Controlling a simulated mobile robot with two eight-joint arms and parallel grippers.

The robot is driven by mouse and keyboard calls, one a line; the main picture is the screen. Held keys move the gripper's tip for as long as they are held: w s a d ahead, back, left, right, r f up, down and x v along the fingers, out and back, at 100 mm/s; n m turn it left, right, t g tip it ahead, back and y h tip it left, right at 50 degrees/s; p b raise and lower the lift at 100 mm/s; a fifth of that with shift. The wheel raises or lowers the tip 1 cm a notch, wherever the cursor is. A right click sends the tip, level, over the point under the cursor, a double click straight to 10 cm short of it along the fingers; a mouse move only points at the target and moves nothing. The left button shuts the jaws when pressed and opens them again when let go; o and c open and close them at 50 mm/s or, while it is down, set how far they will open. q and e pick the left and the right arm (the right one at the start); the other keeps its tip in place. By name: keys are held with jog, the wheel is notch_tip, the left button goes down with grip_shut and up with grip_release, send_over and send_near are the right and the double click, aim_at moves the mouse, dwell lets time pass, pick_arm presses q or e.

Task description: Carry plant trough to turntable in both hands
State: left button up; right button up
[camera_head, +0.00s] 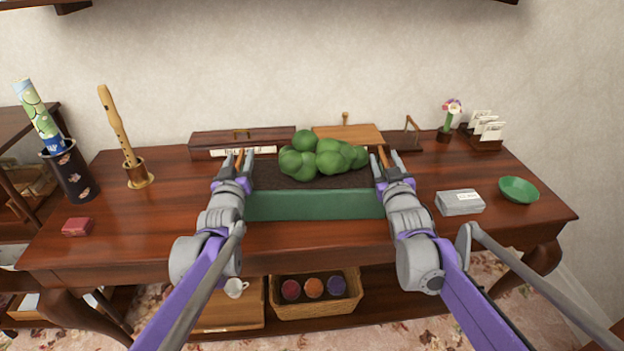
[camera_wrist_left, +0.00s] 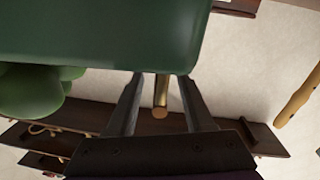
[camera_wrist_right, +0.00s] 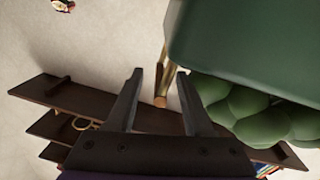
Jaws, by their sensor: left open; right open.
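The plant trough (camera_head: 315,205) is a long green box with dark soil and round green bushes, at the middle of the wooden table. My left gripper (camera_head: 239,158) is at its left end and my right gripper (camera_head: 381,158) at its right end. Both are open. In the left wrist view, a brass-coloured handle bar with a wooden end (camera_wrist_left: 160,98) lies between the open fingers, beside the green wall. In the right wrist view, a similar bar (camera_wrist_right: 161,98) lies between the fingers. Contact with the fingers cannot be told. I cannot clearly identify a turntable.
Behind the trough are a dark wooden case (camera_head: 215,140) and a lighter wooden board (camera_head: 348,132). A recorder on a stand (camera_head: 118,125) and red box (camera_head: 77,227) are left. A grey box (camera_head: 460,203), green bowl (camera_head: 518,189) and flower pot (camera_head: 444,135) are right. Table front is clear.

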pick_arm(q)
jog(key=shift+w, duration=0.5)
pick_arm(e)
jog(key=shift+w, duration=0.5)
pick_arm(q)
grip_shut()
pick_arm(e)
grip_shut()
dwell(0.4)
pick_arm(q)
jog(key=shift+r, duration=0.1)
